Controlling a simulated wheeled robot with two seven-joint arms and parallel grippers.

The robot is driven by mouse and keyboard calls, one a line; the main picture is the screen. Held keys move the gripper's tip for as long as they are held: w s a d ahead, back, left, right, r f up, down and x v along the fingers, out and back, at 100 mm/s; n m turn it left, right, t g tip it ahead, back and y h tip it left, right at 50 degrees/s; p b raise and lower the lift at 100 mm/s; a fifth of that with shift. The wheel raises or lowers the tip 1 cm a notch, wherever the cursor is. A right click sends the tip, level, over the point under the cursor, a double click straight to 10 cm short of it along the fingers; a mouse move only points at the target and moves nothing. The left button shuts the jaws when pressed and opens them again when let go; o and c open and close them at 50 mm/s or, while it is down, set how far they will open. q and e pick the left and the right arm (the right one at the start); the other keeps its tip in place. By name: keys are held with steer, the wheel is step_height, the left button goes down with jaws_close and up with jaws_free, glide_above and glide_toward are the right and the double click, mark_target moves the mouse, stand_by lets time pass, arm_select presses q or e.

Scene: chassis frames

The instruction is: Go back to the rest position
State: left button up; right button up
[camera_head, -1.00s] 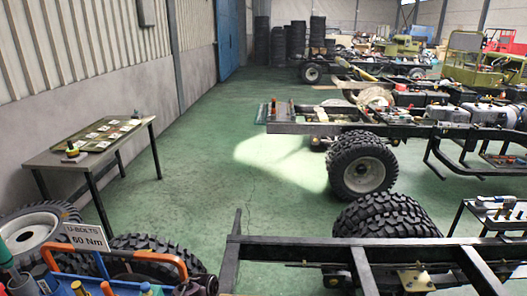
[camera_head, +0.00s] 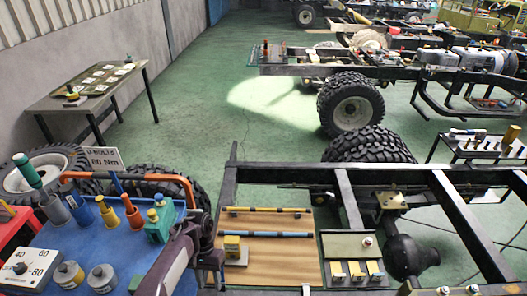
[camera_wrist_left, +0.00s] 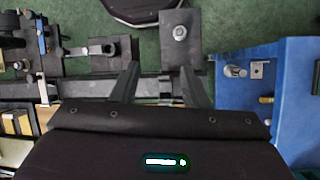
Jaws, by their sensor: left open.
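My left gripper (camera_head: 212,262) shows low in the head view, between the blue cart top and a wooden board. In the left wrist view its two dark fingers (camera_wrist_left: 158,86) stand apart with nothing held between them. They point toward a dark chassis rail (camera_wrist_left: 152,87) with a bolted plate (camera_wrist_left: 180,36); whether they touch it I cannot tell. My right gripper is in neither view.
The blue cart top (camera_head: 85,240) carries several tools and a torque dial (camera_head: 30,268). The wooden board (camera_head: 270,260) lies beside my gripper. A black chassis frame (camera_head: 290,173) spans the right. Green floor (camera_head: 190,130) is open beyond.

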arm_select(q)
steer(key=s+a+r+n+t+y, duration=0.1)
steer(key=s+a+r+t+y, duration=0.1)
steer(key=s+a+t, duration=0.3)
steer(key=s+d+r+t+h, duration=0.1)
steer(key=s+r+t, duration=0.1)
steer(key=s+r, duration=0.55)
steer(key=s+d+r+t, duration=0.15)
steer(key=s+r, duration=0.35)
steer(key=r, duration=0.6)
step_height(320, 180, down, 35)
steer(key=b, duration=0.8)
steer(key=s+a+f+g+b, duration=0.1)
steer(key=s+a+f+b, duration=0.1)
steer(key=s+f, duration=0.8)
steer(key=s+a+f+m+g+b, duration=0.1)
steer(key=s+f+b, duration=0.3)
steer(key=s+f, duration=0.7)
step_height(320, 180, down, 7)
steer(key=shift+s+a+f, duration=0.15)
steer(key=shift+s+a, duration=0.1)
steer(key=shift+a, duration=0.2)
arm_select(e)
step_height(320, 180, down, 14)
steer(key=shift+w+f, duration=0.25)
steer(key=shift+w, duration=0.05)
